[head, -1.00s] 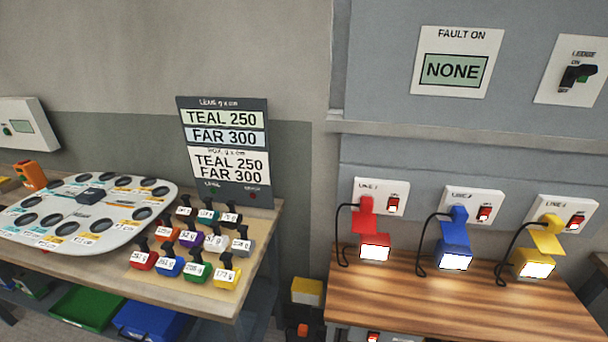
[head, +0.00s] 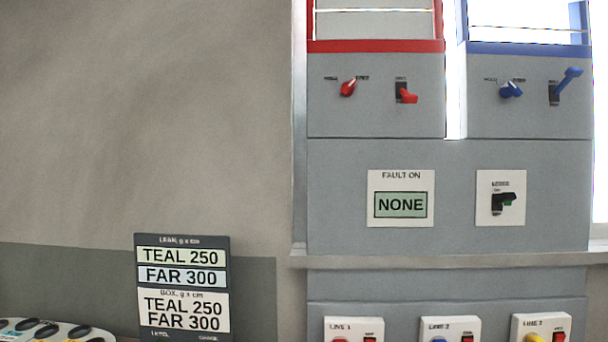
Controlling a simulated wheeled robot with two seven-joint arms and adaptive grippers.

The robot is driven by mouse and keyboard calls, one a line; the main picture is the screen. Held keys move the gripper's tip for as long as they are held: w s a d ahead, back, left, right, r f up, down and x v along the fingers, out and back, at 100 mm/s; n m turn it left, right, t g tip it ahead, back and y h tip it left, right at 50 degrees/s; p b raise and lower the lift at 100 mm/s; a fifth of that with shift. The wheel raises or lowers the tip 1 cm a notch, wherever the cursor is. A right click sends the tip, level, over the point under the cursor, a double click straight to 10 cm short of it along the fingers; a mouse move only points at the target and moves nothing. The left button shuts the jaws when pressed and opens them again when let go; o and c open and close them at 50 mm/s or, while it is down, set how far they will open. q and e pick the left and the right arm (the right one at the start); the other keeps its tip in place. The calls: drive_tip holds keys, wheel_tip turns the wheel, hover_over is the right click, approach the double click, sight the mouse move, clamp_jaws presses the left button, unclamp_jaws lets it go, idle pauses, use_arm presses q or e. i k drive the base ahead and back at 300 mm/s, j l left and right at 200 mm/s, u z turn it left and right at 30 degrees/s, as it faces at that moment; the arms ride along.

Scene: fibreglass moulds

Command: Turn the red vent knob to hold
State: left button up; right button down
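The red vent knob (head: 348,88) sits on the grey panel under the red-framed window, at the upper middle of the head view. It has small labels on both sides; the left one seems to read HOLD, the right one is too small to read surely. The knob's narrow end tilts up and to the right, toward the right label. A red lever switch (head: 406,94) is just right of it. Neither of my grippers shows in the head view, and nothing touches the knob.
A blue knob (head: 510,90) and blue lever (head: 567,84) sit on the panel to the right. Below are a FAULT ON display (head: 401,204) reading NONE and a black ledge switch (head: 502,202). A sign (head: 183,288) stands at lower left. The wall left of the panels is bare.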

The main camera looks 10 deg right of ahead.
sight(347, 89)
drive_tip(key=k+j+z, duration=0.15)
drive_tip(key=z, duration=0.3)
drive_tip(key=k+j+z, duration=0.2)
drive_tip(key=z, duration=0.3)
drive_tip(key=k+j, duration=0.05)
drive_tip(key=j, duration=0.05)
